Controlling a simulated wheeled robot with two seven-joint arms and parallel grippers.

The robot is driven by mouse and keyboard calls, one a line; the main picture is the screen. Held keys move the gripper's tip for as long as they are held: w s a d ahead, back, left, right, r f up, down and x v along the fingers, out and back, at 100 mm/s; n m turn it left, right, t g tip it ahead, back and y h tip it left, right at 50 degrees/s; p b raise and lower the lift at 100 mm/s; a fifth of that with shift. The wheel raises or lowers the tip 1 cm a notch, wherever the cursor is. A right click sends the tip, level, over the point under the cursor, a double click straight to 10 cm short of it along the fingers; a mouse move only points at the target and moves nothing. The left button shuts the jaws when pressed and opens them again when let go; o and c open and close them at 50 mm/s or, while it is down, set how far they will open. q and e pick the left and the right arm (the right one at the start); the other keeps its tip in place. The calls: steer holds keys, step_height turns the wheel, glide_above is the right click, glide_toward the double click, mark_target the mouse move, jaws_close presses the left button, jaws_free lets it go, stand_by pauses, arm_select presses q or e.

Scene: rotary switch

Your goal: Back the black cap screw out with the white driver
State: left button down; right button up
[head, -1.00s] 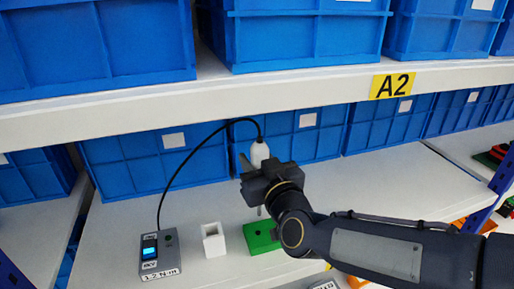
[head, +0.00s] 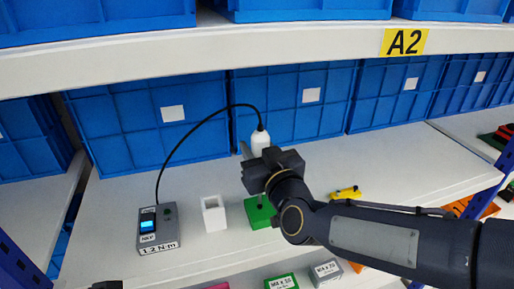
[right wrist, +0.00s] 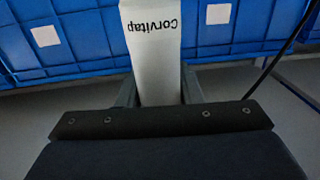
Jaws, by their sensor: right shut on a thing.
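The white driver (head: 260,140) stands upright in the head view, its cable leaving the top. My right gripper (head: 256,166) is shut on it from the right. The driver body, marked "Corvitap", also shows between the fingers in the right wrist view (right wrist: 151,55). The driver's thin bit points down at the green block (head: 260,214). I cannot tell whether it touches. I cannot make out the black cap screw; the gripper and bit cover part of the block. A small dark part (head: 107,285) at the bottom edge may be my left gripper; its jaws do not show.
A grey control box (head: 158,232) reading "1.2 N·m" stands at left, joined to the driver by a black cable. A white open holder (head: 213,214) stands between it and the block. Blue bins (head: 150,120) line the back. A yellow object (head: 346,192) lies right of the gripper.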

mark_target(257, 133)
steer(key=shift+r, duration=0.1)
jaws_close()
steer(key=shift+f+b, duration=0.6)
steer(key=shift+f, duration=0.1)
stand_by(0.7)
steer(key=shift+r, duration=0.2)
stand_by(2.6)
steer(key=shift+r+p, duration=2.3)
steer(key=shift+r, duration=0.05)
